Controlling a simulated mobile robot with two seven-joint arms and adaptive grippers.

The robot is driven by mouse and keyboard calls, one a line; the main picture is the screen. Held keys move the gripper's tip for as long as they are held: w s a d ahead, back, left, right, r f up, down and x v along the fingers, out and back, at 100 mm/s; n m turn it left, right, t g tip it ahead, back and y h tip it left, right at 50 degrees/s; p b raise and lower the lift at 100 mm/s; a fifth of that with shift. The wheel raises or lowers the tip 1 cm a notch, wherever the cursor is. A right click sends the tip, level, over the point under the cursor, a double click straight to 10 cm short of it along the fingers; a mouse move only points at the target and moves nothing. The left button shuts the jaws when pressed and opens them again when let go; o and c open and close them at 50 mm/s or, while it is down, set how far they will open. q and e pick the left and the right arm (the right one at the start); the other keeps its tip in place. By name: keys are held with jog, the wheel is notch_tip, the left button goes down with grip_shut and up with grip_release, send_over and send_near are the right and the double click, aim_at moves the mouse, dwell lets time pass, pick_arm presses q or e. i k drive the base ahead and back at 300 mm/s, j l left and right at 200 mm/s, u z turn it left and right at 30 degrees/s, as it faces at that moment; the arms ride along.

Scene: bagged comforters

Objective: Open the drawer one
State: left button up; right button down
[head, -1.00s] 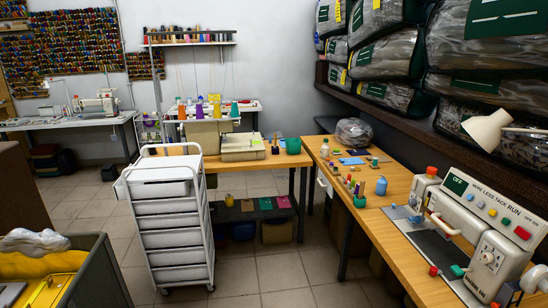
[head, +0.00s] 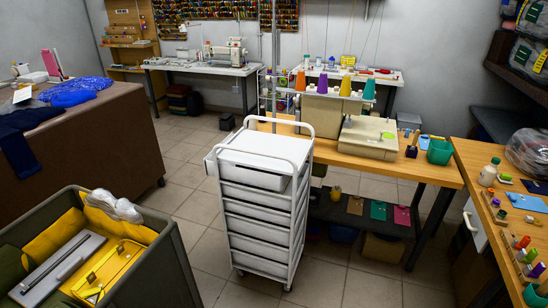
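A white drawer cart (head: 262,205) on casters stands in the middle of the head view, with several stacked drawers in a white tube frame. Its top drawer (head: 262,171) sits under a flat top and its front sticks out a little at the left. The lower drawers look shut. I see no label that tells which one is drawer one. A white drawer front (head: 475,225) also shows under the wooden table at the right. Neither of my grippers is in view.
A grey bin (head: 170,265) with yellow items stands at the lower left. A brown cloth-topped table (head: 110,150) is behind it. A wooden table (head: 420,172) with a sewing machine (head: 370,137) stands behind the cart. Tiled floor (head: 195,205) is free left of the cart.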

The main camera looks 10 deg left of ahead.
aim_at(259, 178)
jog(key=i+l+u, duration=0.25)
jog(key=i+u, duration=0.15)
jog(key=i+l+u, duration=0.6)
jog(key=l, duration=0.2)
jog(key=i+l+u, duration=0.1)
jog(key=i+l, duration=0.15)
jog(key=i+l+u, duration=0.15)
jog(key=l, duration=0.35)
